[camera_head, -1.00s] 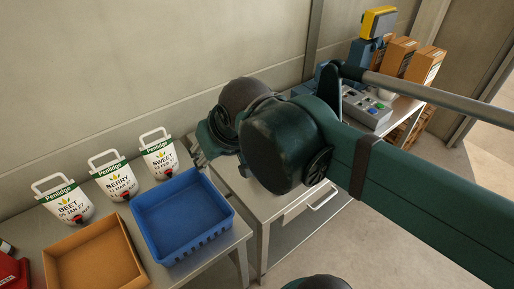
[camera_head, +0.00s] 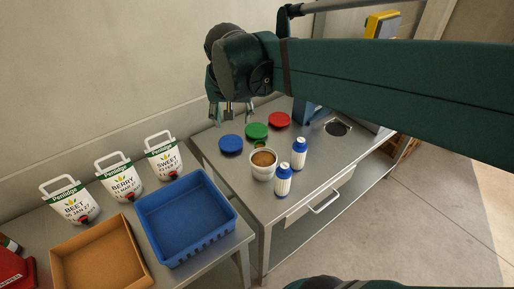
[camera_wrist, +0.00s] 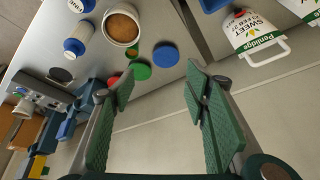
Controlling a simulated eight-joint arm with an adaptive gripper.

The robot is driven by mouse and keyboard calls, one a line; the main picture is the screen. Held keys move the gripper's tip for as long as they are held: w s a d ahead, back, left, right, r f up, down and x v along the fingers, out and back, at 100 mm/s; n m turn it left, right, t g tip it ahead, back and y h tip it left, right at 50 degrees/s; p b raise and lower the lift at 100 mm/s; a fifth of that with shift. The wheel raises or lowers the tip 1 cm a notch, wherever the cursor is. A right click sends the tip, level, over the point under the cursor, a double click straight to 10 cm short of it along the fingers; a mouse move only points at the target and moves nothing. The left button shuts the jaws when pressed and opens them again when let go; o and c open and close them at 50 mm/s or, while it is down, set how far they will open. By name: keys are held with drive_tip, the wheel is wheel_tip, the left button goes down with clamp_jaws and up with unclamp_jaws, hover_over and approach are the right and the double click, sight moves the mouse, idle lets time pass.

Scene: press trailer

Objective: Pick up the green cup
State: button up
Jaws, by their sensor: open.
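A round green item (camera_head: 256,131) lies on the metal table between a blue and a red round item. It also shows in the wrist view (camera_wrist: 139,71). Just in front of it is a small green-rimmed thing with a brownish middle (camera_wrist: 131,52), partly hidden behind the white cup in the head view; I cannot tell which of the two is the green cup. My gripper (camera_head: 230,112) points down above the back left of the table, apart from both. In the wrist view its green-padded fingers (camera_wrist: 160,85) are spread with nothing between them.
A white cup with brown content (camera_head: 263,164) and two white bottles with blue caps (camera_head: 299,152) stand close in front. The blue round item (camera_head: 231,145) and red one (camera_head: 279,120) flank the green item. A blue tray (camera_head: 236,222) and labelled white containers (camera_head: 163,158) are at left.

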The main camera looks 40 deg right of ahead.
drive_tip(key=w+d+f+m+g+h+p, duration=0.1)
drive_tip(key=w+d+f+m+g, duration=0.1)
drive_tip(key=w+d+m, duration=0.45)
drive_tip(key=w+d+f+m+g+h+p, duration=0.1)
drive_tip(key=w+d, duration=0.2)
drive_tip(key=d, duration=0.6)
approach(260, 145)
drive_tip(key=shift+s+n, duration=0.25)
drive_tip(key=shift+s, duration=0.25)
drive_tip(key=shift+f, duration=0.15)
drive_tip(key=shift+x, duration=1.15)
drive_tip(key=shift+b+x, duration=0.3)
drive_tip(key=shift+x, duration=2.3)
drive_tip(key=shift+s+a+f, duration=0.1)
drive_tip(key=shift+s+a, duration=0.05)
drive_tip(key=c, duration=1)
